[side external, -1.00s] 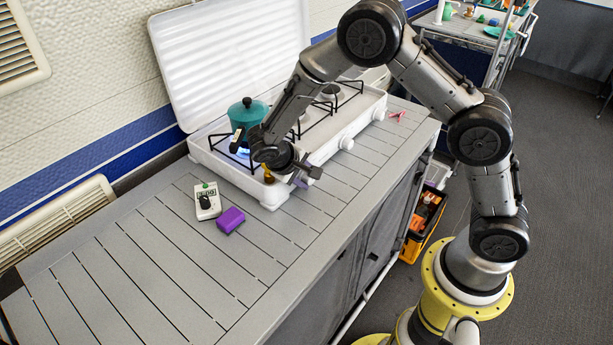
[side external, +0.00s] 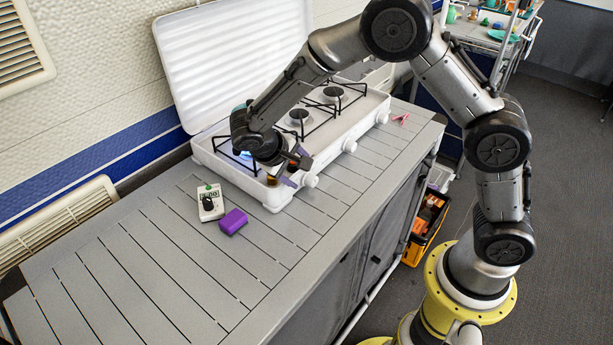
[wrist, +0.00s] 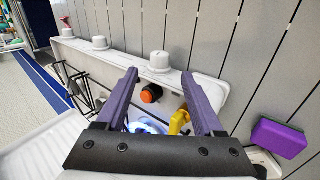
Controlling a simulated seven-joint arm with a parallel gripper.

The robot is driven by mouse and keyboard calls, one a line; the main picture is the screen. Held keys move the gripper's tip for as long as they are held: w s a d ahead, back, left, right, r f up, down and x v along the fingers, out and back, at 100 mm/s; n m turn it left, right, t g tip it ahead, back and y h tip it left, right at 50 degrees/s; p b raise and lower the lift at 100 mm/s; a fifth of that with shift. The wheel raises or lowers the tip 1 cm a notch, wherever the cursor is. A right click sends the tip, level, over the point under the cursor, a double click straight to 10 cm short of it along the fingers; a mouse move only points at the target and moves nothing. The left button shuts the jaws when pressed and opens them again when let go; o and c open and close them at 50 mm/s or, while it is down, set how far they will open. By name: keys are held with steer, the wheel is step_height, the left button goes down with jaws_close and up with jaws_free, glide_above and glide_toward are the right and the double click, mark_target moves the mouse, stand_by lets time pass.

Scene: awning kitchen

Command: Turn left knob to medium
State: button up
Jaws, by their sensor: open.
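The left knob (side external: 311,181) is a white round knob on the front of the white stove (side external: 262,197), nearest the timer end. In the wrist view the same knob (wrist: 160,62) stands just beyond my fingertips, apart from them. My gripper (wrist: 160,75) is open and empty, with its two purple fingers either side of the line to the knob. In the side view my gripper (side external: 294,171) is over the stove's front left corner, beside the knob. A blue flame glow (wrist: 148,126) shows below my fingers.
An orange-and-black button (wrist: 150,94) and a yellow piece (wrist: 179,121) sit between my fingers. Two more white knobs (side external: 349,146) (side external: 381,117) line the stove front. A timer (side external: 210,203) and purple block (side external: 233,221) lie left of the stove. The slatted counter front is clear.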

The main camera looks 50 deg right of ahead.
steer(key=v, duration=0.7)
steer(key=shift+d+f, duration=0.1)
steer(key=s+d+r+m+t+y, duration=0.1)
steer(key=s+d+r+m, duration=0.1)
steer(key=s+d+r, duration=0.35)
steer(key=s+d+r+m+t+y, duration=0.1)
steer(key=s+d+r+y, duration=0.15)
steer(key=r, duration=0.55)
steer(key=s+a+f+n+t+y, duration=0.1)
steer(key=s+y, duration=0.1)
steer(key=s, duration=0.6)
steer(key=s+a+f+n+t+y, duration=0.1)
steer(key=s+f+n+t, duration=0.1)
steer(key=s, duration=0.6)
steer(key=shift+s+a+t+y, duration=0.3)
steer(key=shift+s+a+y, duration=0.05)
